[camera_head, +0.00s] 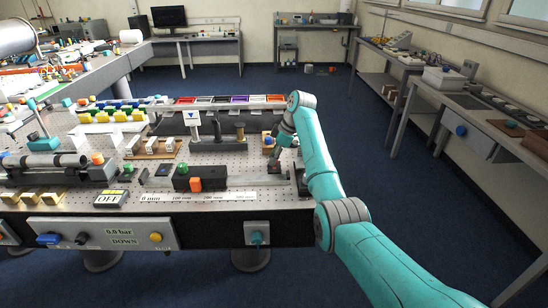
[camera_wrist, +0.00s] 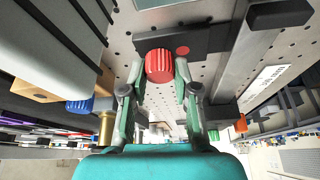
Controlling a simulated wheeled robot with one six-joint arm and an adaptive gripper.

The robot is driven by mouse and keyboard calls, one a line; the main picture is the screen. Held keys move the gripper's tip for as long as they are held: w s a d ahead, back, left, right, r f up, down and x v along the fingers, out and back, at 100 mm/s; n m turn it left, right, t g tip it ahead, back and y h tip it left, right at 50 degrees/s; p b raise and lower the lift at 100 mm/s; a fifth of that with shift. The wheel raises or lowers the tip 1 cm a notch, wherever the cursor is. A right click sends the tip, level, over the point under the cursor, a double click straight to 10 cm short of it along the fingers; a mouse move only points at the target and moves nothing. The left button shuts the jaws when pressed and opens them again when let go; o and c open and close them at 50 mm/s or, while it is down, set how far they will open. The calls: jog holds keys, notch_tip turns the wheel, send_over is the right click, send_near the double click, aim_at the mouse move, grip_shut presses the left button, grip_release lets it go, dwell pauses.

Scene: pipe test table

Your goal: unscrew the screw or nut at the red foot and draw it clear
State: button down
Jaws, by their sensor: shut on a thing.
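A red ribbed knob (camera_wrist: 159,66), seen as the head of a screw or nut, sits between my fingertips in the wrist view. My gripper (camera_wrist: 160,72) is shut on its sides. The knob is in front of a dark flat foot (camera_wrist: 212,40) with a round red mark (camera_wrist: 183,50) beside the knob. Whether the knob still touches the foot cannot be told. In the head view my gripper (camera_head: 276,163) is low over the right end of the perforated table (camera_head: 225,160); the knob is too small to make out there.
A grey rail (camera_wrist: 262,55) and a printed scale strip (camera_wrist: 265,85) run right of the foot in the wrist view. A large grey ribbed body (camera_wrist: 65,35) and a blue knob (camera_wrist: 78,106) stand left. In the head view, a dark block with an orange part (camera_head: 196,184) stands left of my gripper.

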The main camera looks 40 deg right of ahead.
jog(key=n+g, duration=0.1)
jog(key=n, duration=0.1)
jog(key=shift+n, duration=0.3)
jog(key=shift+r, duration=0.1)
jog(key=shift+r+y, duration=0.3)
jog(key=shift+r, duration=1.5)
jog(key=shift+r, duration=0.1)
notch_tip(320, 180, up, 6)
jog(key=shift+f, duration=0.1)
dwell(0.6)
